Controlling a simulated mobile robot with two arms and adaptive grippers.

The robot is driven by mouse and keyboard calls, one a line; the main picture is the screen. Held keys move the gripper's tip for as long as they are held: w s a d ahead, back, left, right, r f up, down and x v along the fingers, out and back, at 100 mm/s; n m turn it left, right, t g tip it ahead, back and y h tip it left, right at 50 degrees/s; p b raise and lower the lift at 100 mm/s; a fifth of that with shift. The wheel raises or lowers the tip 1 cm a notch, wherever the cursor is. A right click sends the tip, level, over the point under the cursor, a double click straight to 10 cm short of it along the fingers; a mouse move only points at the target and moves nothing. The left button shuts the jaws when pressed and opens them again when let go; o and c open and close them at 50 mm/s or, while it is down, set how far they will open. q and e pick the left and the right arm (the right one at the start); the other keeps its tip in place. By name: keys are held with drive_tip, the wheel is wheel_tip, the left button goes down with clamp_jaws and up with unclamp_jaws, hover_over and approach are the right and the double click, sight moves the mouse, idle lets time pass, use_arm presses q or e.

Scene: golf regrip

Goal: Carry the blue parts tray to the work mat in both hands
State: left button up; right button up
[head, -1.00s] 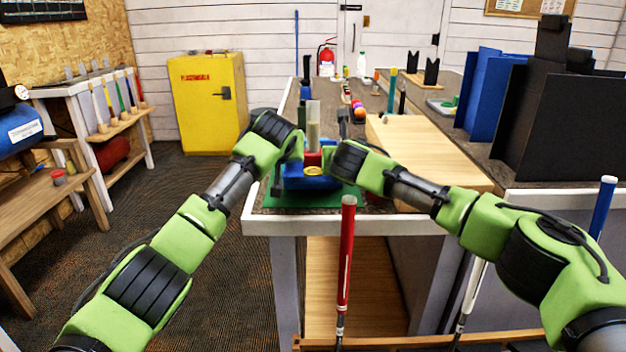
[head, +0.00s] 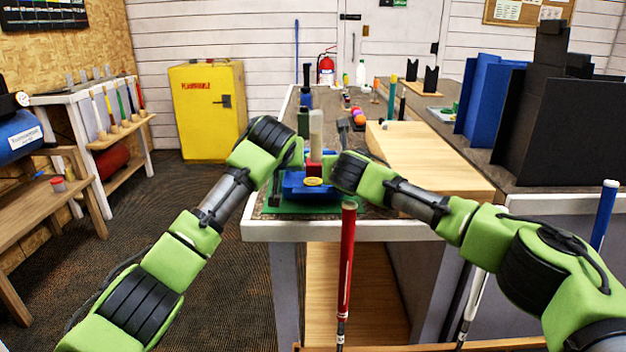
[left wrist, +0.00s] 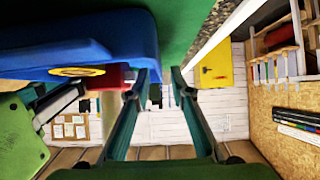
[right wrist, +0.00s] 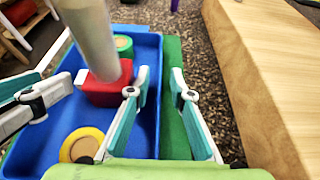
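The blue parts tray (head: 300,190) sits on a green mat (head: 290,208) at the near end of the workbench. In the right wrist view the tray (right wrist: 60,140) holds a red block (right wrist: 108,88), a pale upright cylinder (right wrist: 88,35), a yellow ring (right wrist: 82,146) and a green ring (right wrist: 123,45). My right gripper (right wrist: 160,85) is open, its fingers on either side of the tray's right wall. My left gripper (left wrist: 160,75) is open at the tray's left edge (left wrist: 153,45). Its fingertips are apart; contact is unclear. Both grippers' fingers are largely hidden in the head view.
A light wooden board (head: 430,160) lies right of the tray. Coloured balls (head: 358,115) and small items stand farther back. A red-gripped club (head: 347,260) stands upright before the bench. Blue and black panels (head: 540,110) stand at right.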

use_arm(q)
drive_tip(key=v, duration=0.4)
drive_tip(key=shift+s+r, duration=0.25)
drive_tip(key=shift+s, duration=0.1)
use_arm(e)
drive_tip(key=shift+r, duration=0.15)
wheel_tip(320, 180, up, 10)
drive_tip(key=shift+f, duration=0.15)
